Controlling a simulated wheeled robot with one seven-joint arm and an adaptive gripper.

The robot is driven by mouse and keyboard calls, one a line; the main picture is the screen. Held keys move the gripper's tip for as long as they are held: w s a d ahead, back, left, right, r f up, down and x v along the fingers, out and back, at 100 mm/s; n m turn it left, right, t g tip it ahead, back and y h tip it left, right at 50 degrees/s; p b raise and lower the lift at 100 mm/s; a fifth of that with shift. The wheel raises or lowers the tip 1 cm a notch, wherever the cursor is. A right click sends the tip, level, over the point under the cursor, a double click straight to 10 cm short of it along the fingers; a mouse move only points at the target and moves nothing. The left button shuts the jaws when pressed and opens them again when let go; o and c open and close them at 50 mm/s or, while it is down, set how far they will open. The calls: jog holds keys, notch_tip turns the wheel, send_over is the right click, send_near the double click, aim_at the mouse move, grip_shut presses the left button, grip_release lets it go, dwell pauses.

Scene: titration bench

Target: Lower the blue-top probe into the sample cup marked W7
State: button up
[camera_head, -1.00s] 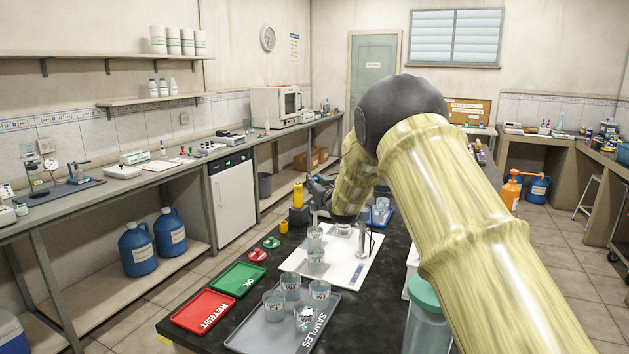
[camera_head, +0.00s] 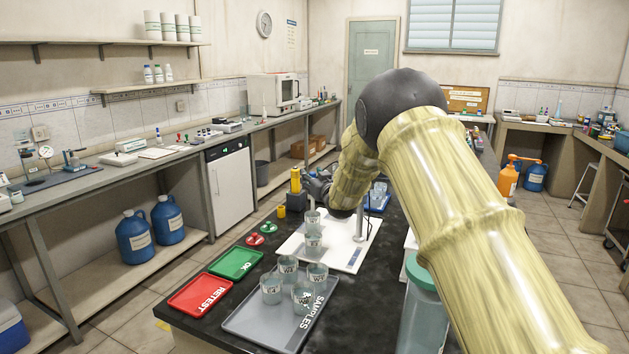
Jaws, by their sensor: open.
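The sample cups are clear with dark-lettered labels. Several stand on the grey SAMPLES tray (camera_head: 250,322): a back left cup (camera_head: 288,268), a back right cup (camera_head: 317,274), a front left cup (camera_head: 271,291) and a front right cup (camera_head: 303,298). Two more, a far cup (camera_head: 312,219) and a near cup (camera_head: 313,243), stand on the white board (camera_head: 345,257). I cannot make out which is marked W7. I cannot make out the blue-top probe. My gripper (camera_head: 317,184) shows only as a small dark part beyond the board, left of my forearm; its fingertips are unclear. It is open.
A thin upright rod (camera_head: 359,222) stands on the board. A green OK tray (camera_head: 235,263) and a red RETEST tray (camera_head: 201,293) lie left of the cups. A green-lidded jar (camera_head: 422,305) stands at the right. A yellow post (camera_head: 295,182) stands near my gripper. Dark bench lies bare between tray and jar.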

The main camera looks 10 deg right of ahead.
jog(key=s+d, duration=0.2)
jog(key=s, duration=0.9)
jog(key=shift+s, duration=0.35)
jog(key=shift+d, duration=0.1)
jog(key=shift+p, duration=0.35)
